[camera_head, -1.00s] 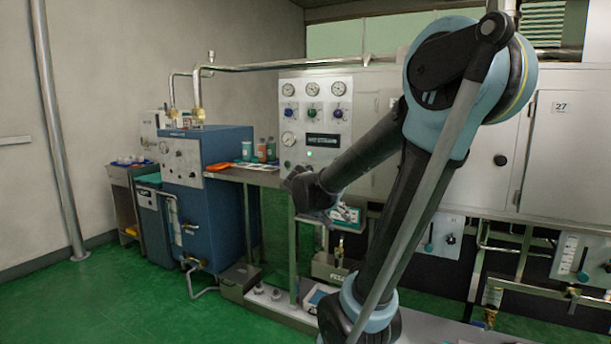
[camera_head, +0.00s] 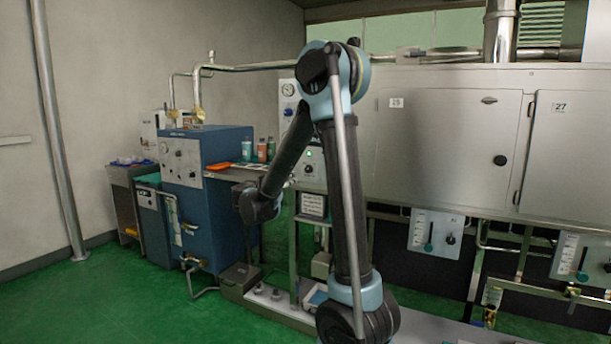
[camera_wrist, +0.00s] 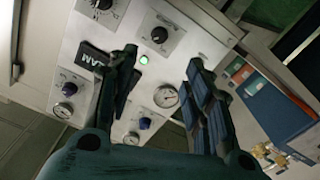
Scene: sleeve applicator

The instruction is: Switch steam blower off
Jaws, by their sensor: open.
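A light control panel (camera_wrist: 205,40) fills the upper middle of the wrist view, tilted in the picture. It carries two black dial knobs, one of them (camera_wrist: 159,35) near the top middle. It also has a green-lit round button (camera_wrist: 143,60), white gauges, blue knobs and a black label. I cannot tell which control belongs to the steam blower. My gripper (camera_wrist: 162,75) is open and empty, its fingers spread in front of the panel. The green button appears between the fingertips; contact is not visible.
A blue cabinet (camera_head: 229,147) stands left of the panel. A ledge beside it holds bottles (camera_head: 262,150) and an orange item (camera_head: 219,166). Pale machine doors (camera_head: 450,125) extend right, with pipes and small valve panels below. Green floor (camera_head: 90,300) is clear at front left.

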